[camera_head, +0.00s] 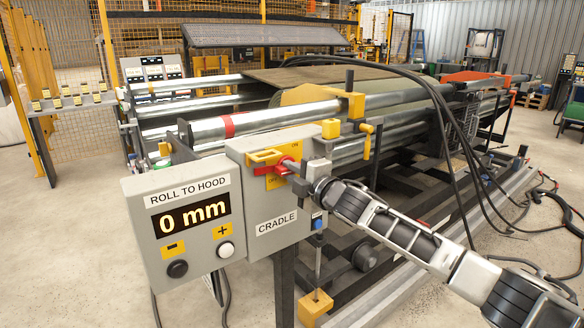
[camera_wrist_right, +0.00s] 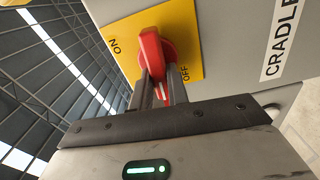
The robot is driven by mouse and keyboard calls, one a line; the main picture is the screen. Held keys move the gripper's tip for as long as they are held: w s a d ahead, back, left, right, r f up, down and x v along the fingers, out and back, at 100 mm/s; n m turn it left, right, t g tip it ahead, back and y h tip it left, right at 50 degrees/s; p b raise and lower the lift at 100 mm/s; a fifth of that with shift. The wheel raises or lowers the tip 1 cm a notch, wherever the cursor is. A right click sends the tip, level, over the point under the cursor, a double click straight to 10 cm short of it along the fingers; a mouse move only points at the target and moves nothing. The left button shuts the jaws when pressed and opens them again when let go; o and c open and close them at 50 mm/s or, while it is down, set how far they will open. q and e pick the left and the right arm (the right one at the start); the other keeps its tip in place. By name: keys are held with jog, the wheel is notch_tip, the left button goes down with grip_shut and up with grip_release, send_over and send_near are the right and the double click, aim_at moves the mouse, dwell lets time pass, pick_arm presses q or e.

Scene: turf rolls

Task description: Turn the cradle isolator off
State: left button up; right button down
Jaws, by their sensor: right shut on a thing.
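The cradle isolator is a red handle (camera_head: 289,164) on a yellow plate marked ON and OFF. It sits on the front of a grey box (camera_head: 262,205) labelled CRADLE. In the right wrist view the red handle (camera_wrist_right: 151,52) stands between the ON and OFF words, and I cannot tell exactly which mark it points at. My right gripper (camera_head: 302,178) reaches in from the right and is shut on the handle. Its fingers (camera_wrist_right: 158,85) lie either side of the handle and hide its lower part. My left gripper is not in view.
A grey display box (camera_head: 187,215) reading "ROLL TO HOOD 0 mm" stands directly left, with a black button (camera_head: 177,269) and a white button (camera_head: 226,250). Metal rollers (camera_head: 225,127) and black hoses (camera_head: 452,145) lie behind and right. Open floor (camera_head: 70,240) is at the left.

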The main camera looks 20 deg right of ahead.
jog(key=shift+f+n, duration=0.15)
jog(key=shift+n, duration=0.45)
jog(key=c, duration=1.4)
grip_release()
jog(key=shift+o, duration=0.2)
jog(key=b+v, duration=0.2)
jog(key=v, duration=1.4)
